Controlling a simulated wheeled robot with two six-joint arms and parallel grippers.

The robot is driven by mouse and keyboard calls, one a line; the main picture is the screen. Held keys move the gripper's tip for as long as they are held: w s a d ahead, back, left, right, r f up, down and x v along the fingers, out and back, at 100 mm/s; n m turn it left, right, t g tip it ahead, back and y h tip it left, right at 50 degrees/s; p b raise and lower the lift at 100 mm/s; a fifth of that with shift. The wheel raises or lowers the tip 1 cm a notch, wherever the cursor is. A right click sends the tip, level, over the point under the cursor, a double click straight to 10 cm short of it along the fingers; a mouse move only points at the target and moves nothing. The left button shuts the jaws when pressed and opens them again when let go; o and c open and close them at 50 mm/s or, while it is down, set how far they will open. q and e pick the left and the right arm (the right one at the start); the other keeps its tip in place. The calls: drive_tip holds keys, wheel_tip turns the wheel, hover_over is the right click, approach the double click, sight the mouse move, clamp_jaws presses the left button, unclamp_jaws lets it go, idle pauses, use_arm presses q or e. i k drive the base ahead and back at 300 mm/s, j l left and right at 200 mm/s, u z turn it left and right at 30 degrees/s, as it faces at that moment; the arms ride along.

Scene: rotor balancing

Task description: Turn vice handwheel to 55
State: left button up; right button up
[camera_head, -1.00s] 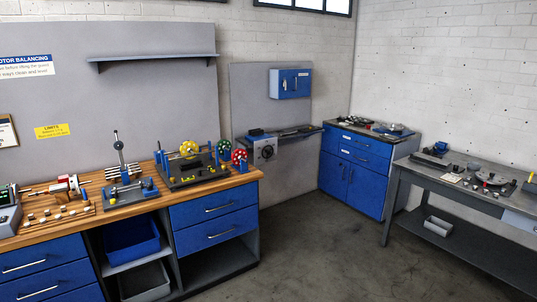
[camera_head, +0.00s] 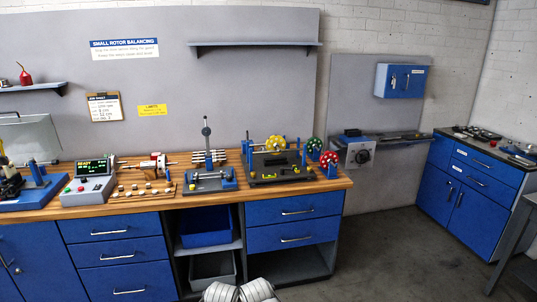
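A grey unit with a round dial or handwheel (camera_head: 361,155) on its front face hangs at the front of the wall shelf, right of the wooden bench. It may be the vice handwheel, but it is too small to read a number or mark.
The wooden bench (camera_head: 205,192) with blue drawers runs across the front. A console with a lit screen (camera_head: 91,173) stands on its left. A blue cabinet (camera_head: 468,196) stands at the right, with a grey table edge before it. Open floor (camera_head: 400,250) lies right of the bench.

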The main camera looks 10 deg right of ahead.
sight(364, 157)
drive_tip(key=i+l, duration=0.35)
drive_tip(key=l, duration=0.15)
drive_tip(key=i+l, duration=0.75)
drive_tip(key=l, duration=0.2)
drive_tip(key=i+l, duration=0.75)
drive_tip(key=l, duration=0.25)
drive_tip(key=i+l, duration=0.2)
drive_tip(key=l, duration=0.15)
drive_tip(key=i+l, duration=0.45)
drive_tip(key=l, duration=0.2)
drive_tip(key=i+l+u, duration=0.1)
drive_tip(key=l, duration=0.25)
drive_tip(key=i, duration=0.1)
